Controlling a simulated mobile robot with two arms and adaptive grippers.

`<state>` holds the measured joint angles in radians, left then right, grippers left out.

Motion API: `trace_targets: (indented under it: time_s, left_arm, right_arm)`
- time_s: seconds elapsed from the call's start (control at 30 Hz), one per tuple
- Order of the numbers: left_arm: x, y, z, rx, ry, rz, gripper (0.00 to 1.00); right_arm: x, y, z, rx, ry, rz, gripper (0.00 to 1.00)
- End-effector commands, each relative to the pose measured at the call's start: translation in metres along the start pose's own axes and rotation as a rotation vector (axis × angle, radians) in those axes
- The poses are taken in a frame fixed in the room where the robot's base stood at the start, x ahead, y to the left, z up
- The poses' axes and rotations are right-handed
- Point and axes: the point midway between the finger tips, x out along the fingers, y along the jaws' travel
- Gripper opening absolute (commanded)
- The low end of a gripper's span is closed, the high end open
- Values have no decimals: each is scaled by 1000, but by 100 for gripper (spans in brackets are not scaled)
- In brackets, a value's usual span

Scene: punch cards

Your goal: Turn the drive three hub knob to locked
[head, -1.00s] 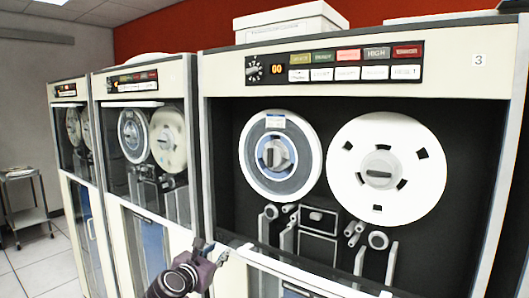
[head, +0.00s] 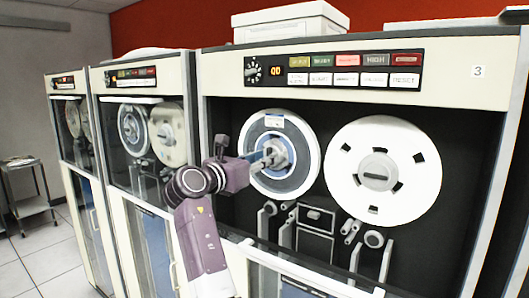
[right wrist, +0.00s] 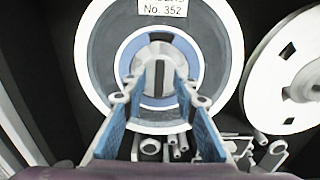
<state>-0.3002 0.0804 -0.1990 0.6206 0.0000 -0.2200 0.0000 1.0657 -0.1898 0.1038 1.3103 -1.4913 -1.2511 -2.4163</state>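Drive three is the large near cabinet (head: 305,80) with a "3" label (head: 478,71). Its left reel (head: 302,180) has a blue ring and a grey hub knob, partly hidden by my right gripper in the head view. In the right wrist view the hub knob (right wrist: 158,62) faces me with its dark grip bar upright. My right gripper (right wrist: 163,95) is open, its blue-padded fingers on either side of the view of the knob. In the head view the gripper (head: 268,158) points at the hub from the left; contact cannot be told. My left gripper is not in view.
A white reel (head: 408,148) with its own knob sits to the right on the same drive. A panel of lit buttons (head: 350,70) is above. Tape guides (head: 375,240) and the lower cover edge (head: 300,275) lie below. Similar drives (head: 130,75) stand left.

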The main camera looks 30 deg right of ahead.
Motion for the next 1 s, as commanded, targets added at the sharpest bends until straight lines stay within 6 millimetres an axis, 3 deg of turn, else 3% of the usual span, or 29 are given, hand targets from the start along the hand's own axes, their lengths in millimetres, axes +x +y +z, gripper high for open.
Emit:
trace_targets:
  time_s: [0.37, 0.6, 1.0]
  left_arm:
    - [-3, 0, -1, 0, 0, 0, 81]
    - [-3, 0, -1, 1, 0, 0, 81]
    - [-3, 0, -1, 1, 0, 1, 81]
  right_arm:
    - [8, 0, -1, 0, 1, 1, 27]
    - [8, 0, -1, 0, 0, 1, 0]
    - [8, 0, 0, 27, -1, 2, 0]
